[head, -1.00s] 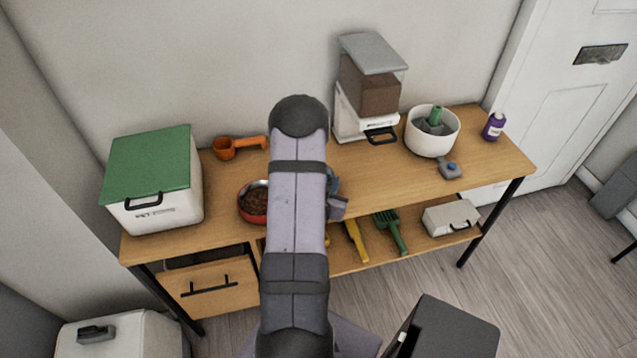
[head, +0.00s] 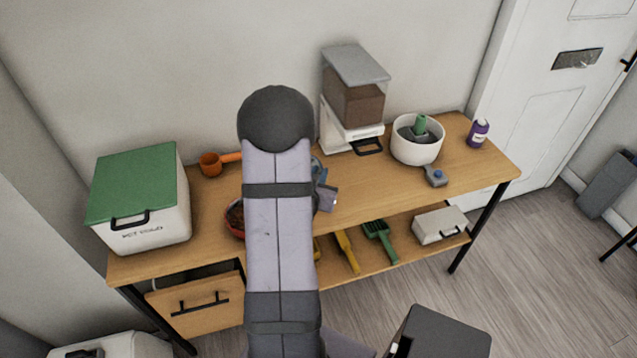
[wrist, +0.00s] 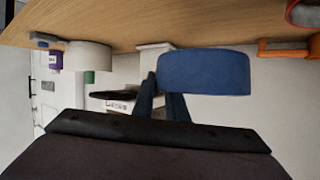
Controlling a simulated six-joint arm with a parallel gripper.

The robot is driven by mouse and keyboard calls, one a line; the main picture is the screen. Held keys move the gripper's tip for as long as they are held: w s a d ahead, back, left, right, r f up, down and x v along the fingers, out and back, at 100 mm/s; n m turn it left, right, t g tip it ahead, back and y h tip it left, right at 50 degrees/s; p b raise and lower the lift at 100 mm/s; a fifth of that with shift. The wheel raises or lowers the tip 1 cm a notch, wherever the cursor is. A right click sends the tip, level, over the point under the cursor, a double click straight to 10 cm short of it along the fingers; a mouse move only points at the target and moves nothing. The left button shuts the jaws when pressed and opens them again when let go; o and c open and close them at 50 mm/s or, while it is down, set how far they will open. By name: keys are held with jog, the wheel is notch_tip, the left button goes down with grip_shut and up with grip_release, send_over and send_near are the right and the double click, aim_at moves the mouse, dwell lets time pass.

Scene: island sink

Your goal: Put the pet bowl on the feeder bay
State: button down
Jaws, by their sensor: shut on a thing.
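A blue pet bowl (wrist: 205,73) is in my gripper (wrist: 162,96), whose dark fingers are closed on its edge in the wrist view. That view shows the table upside down, and the bowl appears held above the tabletop. In the head view only a sliver of the blue bowl (head: 318,168) shows past my arm, which hides most of it and the fingers. The feeder (head: 354,95) stands at the back of the table, with a white base and a black-handled bay (head: 368,146) at its front. The bowl is left of the bay in the head view.
A red bowl of kibble (head: 235,220) is partly behind my arm. An orange scoop (head: 211,164) and a green-lidded bin (head: 140,205) are at left. A white bowl (head: 416,150), grey tool (head: 436,177) and purple bottle (head: 478,133) are right of the feeder.

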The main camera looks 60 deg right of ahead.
jog(key=shift+r, duration=0.7)
